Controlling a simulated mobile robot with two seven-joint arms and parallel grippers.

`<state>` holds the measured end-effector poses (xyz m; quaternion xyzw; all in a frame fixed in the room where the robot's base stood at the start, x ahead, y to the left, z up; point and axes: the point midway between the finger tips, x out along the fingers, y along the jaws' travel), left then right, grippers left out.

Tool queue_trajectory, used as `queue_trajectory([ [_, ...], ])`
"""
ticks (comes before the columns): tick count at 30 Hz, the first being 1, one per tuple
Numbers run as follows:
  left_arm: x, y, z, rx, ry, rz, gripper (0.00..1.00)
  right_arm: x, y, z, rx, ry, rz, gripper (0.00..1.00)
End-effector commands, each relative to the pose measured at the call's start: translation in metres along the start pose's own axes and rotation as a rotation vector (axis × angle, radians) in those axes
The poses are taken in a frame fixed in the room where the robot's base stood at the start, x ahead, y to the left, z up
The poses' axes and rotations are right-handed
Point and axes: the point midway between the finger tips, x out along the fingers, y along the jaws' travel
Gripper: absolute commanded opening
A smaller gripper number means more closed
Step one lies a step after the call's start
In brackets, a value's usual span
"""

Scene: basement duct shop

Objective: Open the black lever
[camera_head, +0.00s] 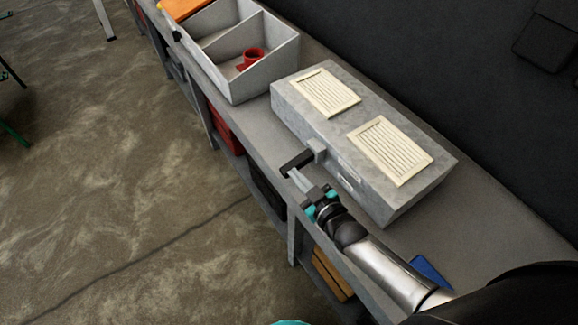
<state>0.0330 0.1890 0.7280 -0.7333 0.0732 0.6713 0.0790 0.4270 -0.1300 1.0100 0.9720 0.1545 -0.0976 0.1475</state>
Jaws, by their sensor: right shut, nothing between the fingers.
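The black lever (296,163) sticks out to the left from a small grey mount on the front face of a grey metal box (297,118). The box lies on the bench, with two cream louvred vents on its top. My right gripper (299,178) is at the front of the box, just below the lever in the picture. It is shut with nothing between its fingers. Its fingertips look very close to the lever; I cannot tell whether they touch it. My left gripper is not in view.
The grey bench (463,213) runs along a dark wall. A divided grey bin (258,82) holding a red cup-like thing (250,58) stands beyond the box. A blue item (431,270) lies near my right arm. The floor on the left is mostly clear.

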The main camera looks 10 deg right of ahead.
Motion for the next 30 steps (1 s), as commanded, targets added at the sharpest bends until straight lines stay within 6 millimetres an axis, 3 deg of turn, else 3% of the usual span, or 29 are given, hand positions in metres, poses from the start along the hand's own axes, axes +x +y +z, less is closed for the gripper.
queue_trajectory([
  [3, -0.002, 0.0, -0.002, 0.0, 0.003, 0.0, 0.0, -0.02, -0.001, 0.0, 0.001, -0.001, -0.001, 0.0],
  [10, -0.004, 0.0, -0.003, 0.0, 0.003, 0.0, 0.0, -0.042, 0.0, 0.001, 0.0, 0.0, -0.001, 0.0],
  [30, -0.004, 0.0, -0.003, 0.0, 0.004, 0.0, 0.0, -0.047, 0.0, 0.0, 0.001, 0.001, 0.0, 0.0],
])
